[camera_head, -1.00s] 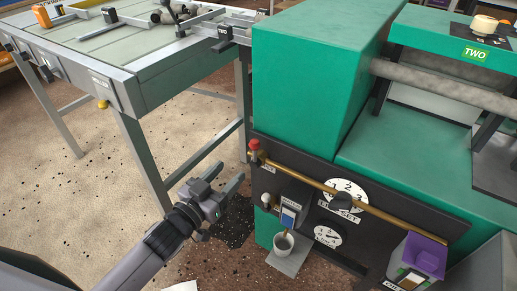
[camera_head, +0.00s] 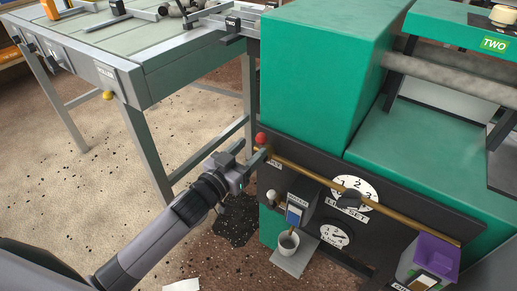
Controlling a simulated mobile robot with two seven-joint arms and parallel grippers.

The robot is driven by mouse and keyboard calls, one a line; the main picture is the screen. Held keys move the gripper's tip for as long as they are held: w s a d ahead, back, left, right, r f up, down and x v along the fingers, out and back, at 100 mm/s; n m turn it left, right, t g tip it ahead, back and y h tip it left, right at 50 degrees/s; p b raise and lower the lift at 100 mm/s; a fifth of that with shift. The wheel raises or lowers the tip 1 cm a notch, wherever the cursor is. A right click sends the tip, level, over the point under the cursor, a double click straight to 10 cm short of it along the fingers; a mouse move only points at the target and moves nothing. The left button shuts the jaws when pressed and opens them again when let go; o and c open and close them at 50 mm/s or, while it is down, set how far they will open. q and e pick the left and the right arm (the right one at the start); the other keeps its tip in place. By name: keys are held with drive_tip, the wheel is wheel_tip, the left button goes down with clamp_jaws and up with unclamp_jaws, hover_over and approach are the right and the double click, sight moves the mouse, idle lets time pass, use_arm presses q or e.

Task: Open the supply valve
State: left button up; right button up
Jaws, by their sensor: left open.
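The supply valve (camera_head: 261,138) shows as a red knob at the left end of a brass pipe (camera_head: 320,178) on the dark front panel of the green machine. A label partly hidden by my gripper sits just below it. My left gripper (camera_head: 259,156) is open, with its fingers pointing at the panel just below the red knob. One finger overlaps the pipe's left end in the picture; I cannot tell if it touches. My right gripper is not in view.
The panel also bears a line-set dial (camera_head: 354,194), a smaller gauge (camera_head: 335,235) and a white knob (camera_head: 271,195). A white cup (camera_head: 288,243) stands below on a small shelf. A purple box (camera_head: 437,255) is at the right. A grey-green table (camera_head: 150,60) stands at the left.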

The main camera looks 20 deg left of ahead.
sight(258, 142)
use_arm(q)
drive_tip(key=shift+b+x, duration=0.35)
drive_tip(key=shift+x, duration=1.65)
drive_tip(key=c, duration=0.7)
drive_tip(key=shift+c, duration=0.2)
